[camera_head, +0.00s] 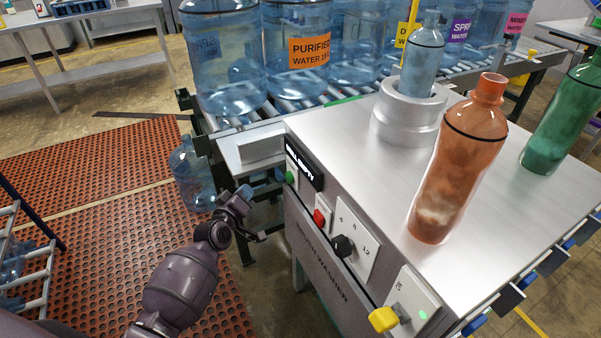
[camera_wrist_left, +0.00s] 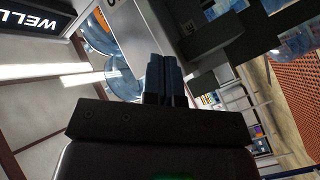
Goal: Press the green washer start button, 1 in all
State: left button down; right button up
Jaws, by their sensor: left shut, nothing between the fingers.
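The green start button (camera_head: 291,176) is on the front panel of the metal washer (camera_head: 330,270), at its left end under a dark display (camera_head: 303,164). My left gripper (camera_head: 262,237) is low in front of the washer, below and to the left of the button, apart from it in the picture. In the left wrist view its dark fingers (camera_wrist_left: 164,75) are together with nothing between them. My right gripper is not in view.
Beside the green button are a red button (camera_head: 320,217), a black knob (camera_head: 342,246) and a yellow knob (camera_head: 383,319). An orange bottle (camera_head: 460,160) and a green bottle (camera_head: 562,120) stand on the washer top. A blue bottle (camera_head: 423,60) sits in the round well. Large jugs line the conveyor behind.

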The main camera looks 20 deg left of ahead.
aim_at(289, 178)
pick_arm(q)
jog(key=shift+w+a+r+n, duration=0.1)
jog(key=shift+n, duration=0.4)
jog(key=w+d, duration=0.6)
jog(key=shift+w, duration=0.25)
dwell(0.3)
dwell(0.8)
